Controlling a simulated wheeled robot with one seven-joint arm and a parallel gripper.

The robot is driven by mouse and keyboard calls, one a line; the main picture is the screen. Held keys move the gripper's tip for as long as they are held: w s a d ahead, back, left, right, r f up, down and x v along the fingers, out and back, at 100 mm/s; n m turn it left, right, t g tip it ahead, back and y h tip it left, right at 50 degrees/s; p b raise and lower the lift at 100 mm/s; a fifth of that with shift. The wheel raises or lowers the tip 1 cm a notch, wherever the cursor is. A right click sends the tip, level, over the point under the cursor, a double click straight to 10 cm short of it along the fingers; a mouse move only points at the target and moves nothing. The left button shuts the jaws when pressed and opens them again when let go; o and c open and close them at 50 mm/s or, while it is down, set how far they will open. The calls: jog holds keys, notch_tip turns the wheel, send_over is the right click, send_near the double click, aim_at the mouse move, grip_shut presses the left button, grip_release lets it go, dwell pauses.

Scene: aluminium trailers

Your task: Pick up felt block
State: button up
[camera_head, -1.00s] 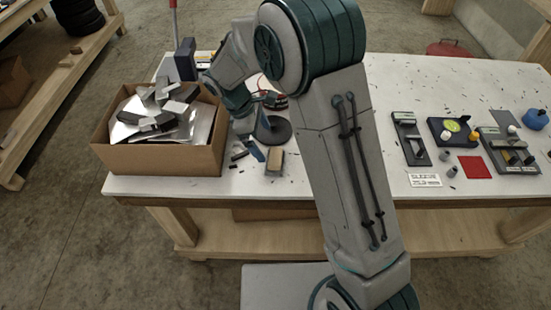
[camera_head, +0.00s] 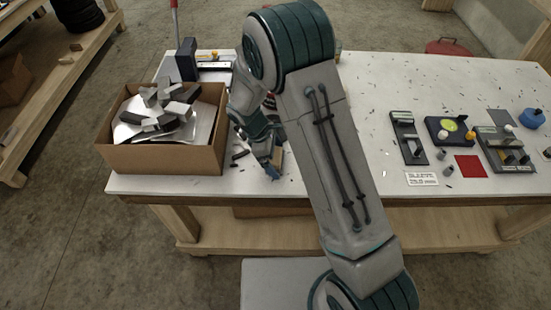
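A small tan block with a dark edge, which looks like the felt block (camera_head: 279,157), lies near the front edge of the white table, right of the cardboard box. My gripper (camera_head: 271,170) is low at the block's left side and points down, with a blue fingertip near the tabletop. My arm and gripper cover part of the block. I cannot tell whether the fingers touch it or how far apart they are.
The open cardboard box (camera_head: 165,158), full of metal offcuts, stands close left of my gripper. Small dark pieces (camera_head: 240,154) lie between them. Trays with parts (camera_head: 408,140), a red square (camera_head: 470,166) and a white label card (camera_head: 421,179) are on the right. The table's middle right is mostly clear.

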aim_at(277, 155)
jog(key=c, duration=0.8)
jog(key=shift+r, duration=0.1)
jog(key=shift+r, duration=0.4)
jog(key=r, duration=0.1)
jog(key=r+b, duration=0.1)
jog(key=r, duration=0.1)
jog(key=shift+s+d+r, duration=0.1)
jog(key=shift+d+r, duration=0.15)
jog(key=s+d+r+b, duration=0.2)
jog(key=s+d+r, duration=0.4)
jog(key=d, duration=0.3)
jog(key=shift+d+r, duration=0.15)
jog(key=shift+r, duration=0.15)
jog(key=shift+s, duration=0.1)
jog(key=shift+o, duration=0.6)
